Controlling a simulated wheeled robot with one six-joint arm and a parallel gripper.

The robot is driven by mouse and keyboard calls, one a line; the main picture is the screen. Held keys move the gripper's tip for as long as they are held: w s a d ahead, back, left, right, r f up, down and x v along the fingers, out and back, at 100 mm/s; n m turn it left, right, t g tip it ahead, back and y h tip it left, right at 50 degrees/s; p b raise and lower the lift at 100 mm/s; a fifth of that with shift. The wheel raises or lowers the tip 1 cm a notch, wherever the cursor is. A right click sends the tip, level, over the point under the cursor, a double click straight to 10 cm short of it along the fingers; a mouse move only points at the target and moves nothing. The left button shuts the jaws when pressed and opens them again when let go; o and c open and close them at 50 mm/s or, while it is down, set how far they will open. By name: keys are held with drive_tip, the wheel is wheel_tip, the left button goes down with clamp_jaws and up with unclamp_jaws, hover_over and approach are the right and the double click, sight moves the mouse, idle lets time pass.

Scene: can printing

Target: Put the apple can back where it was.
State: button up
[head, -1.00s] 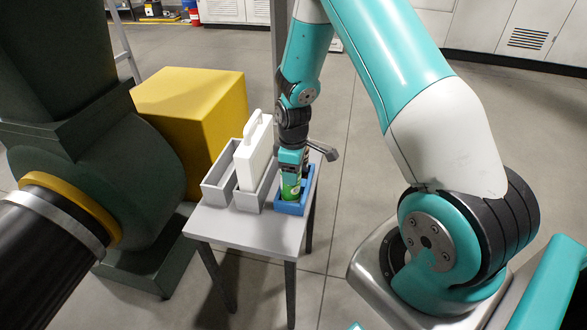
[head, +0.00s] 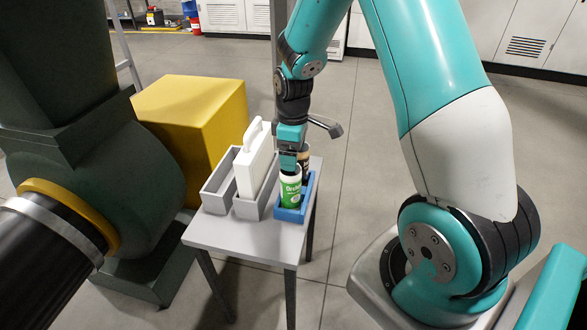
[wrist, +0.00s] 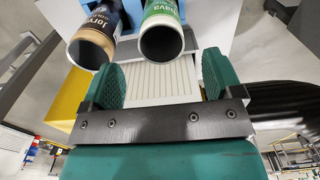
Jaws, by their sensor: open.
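A green can with a white top band (head: 290,190), which looks like the apple can, stands upright in the front of the blue tray (head: 291,215). The wrist view shows the green can (wrist: 161,22) with its open round end towards me. My gripper (head: 288,163) is open and empty just above the green can. In the wrist view my gripper's two green fingers (wrist: 159,74) are spread below the can's open end, with nothing between them.
A dark can with a tan band (head: 304,160) stands behind the green can in the same tray; it shows beside it in the wrist view (wrist: 92,40). Left are a grey tray holding a white handled block (head: 255,165) and another grey tray (head: 216,188). The grey table's front (head: 240,236) is clear.

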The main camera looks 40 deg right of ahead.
wheel_tip(320, 180, up, 4)
drive_tip(key=shift+a+f, duration=0.15)
drive_tip(key=shift+f, duration=0.1)
drive_tip(key=s+a+r+y, duration=0.1)
drive_tip(key=s+a+r, duration=0.35)
drive_tip(key=a, duration=0.25)
drive_tip(key=s+a+r+y, duration=0.1)
drive_tip(key=s+a+r, duration=0.3)
drive_tip(key=a+r, duration=0.25)
drive_tip(key=s+a+r+y, duration=0.1)
drive_tip(key=s+a+r, duration=0.1)
drive_tip(key=s+a, duration=0.2)
drive_tip(key=s+a+r+y, duration=0.1)
drive_tip(key=s+a, duration=0.3)
drive_tip(key=s, duration=0.5)
drive_tip(key=shift+s+a+r+m, duration=0.3)
drive_tip(key=shift+a+r, duration=0.1)
drive_tip(key=shift+r, duration=0.1)
drive_tip(key=shift+w, duration=0.1)
